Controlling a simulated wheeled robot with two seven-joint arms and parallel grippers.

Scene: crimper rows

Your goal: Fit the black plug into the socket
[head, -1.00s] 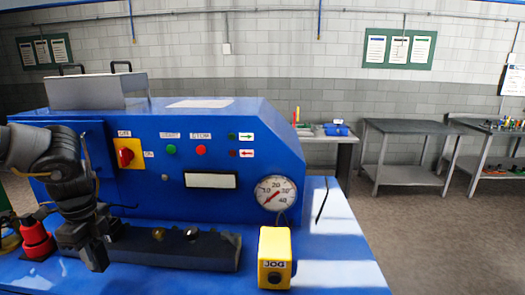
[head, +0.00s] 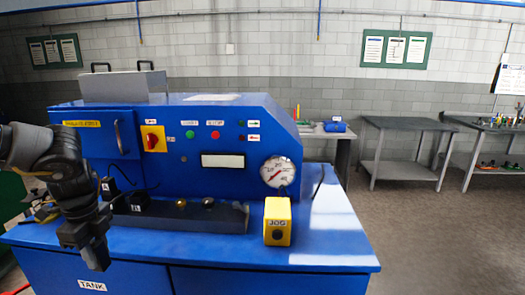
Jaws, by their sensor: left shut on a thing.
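My left gripper (head: 93,250) hangs in front of the blue machine's front edge, fingers pointing down. It is shut on a dark thing, taken to be the black plug, which I cannot clearly separate from the dark fingers. A black bar (head: 225,217) lies on the machine's ledge, right of and behind the gripper. A thin black cable (head: 122,190) runs behind the gripper. I cannot make out which part is the socket. My right gripper is out of view.
The blue machine (head: 330,240) has a panel with a red switch (head: 152,139), buttons and a round gauge (head: 277,171). A yellow JOG box (head: 278,222) stands on the ledge right of the bar. The ledge further right is clear. Grey tables stand behind.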

